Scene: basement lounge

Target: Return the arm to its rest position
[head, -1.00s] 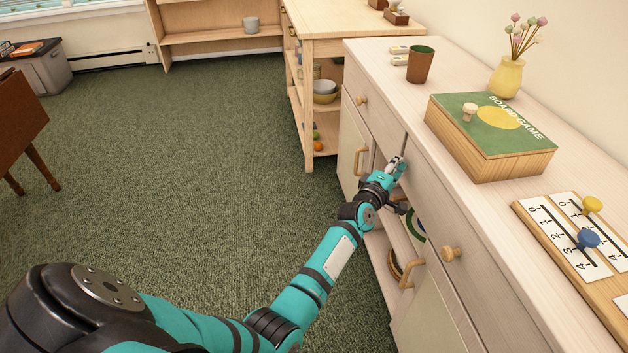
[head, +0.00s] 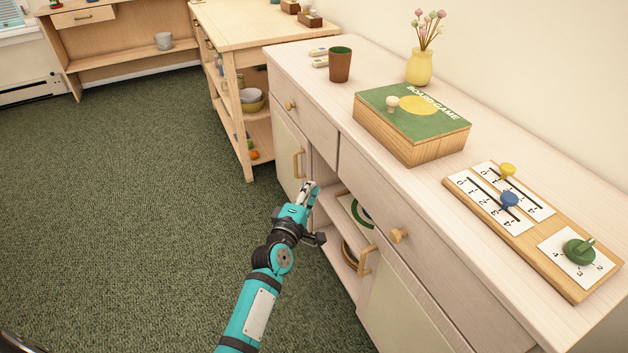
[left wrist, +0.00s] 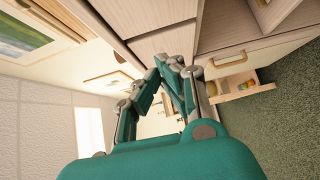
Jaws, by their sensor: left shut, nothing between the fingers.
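My left arm, teal and black, reaches up from the bottom of the head view. My left gripper (head: 309,190) is at the front of the pale wood cabinet (head: 318,152), by its open middle compartment, below the top drawers. Its fingers are together and hold nothing. In the left wrist view the closed fingers (left wrist: 170,62) show close to the pale cabinet front; whether they touch it I cannot tell. My right gripper is not in view.
On the cabinet top are a brown cup (head: 340,66), a yellow vase (head: 419,68), a board game box (head: 412,122) and a wooden board with knobs (head: 555,262). A door handle (head: 299,164) and drawer knob (head: 399,235) stick out. Green carpet (head: 130,200) at left is clear.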

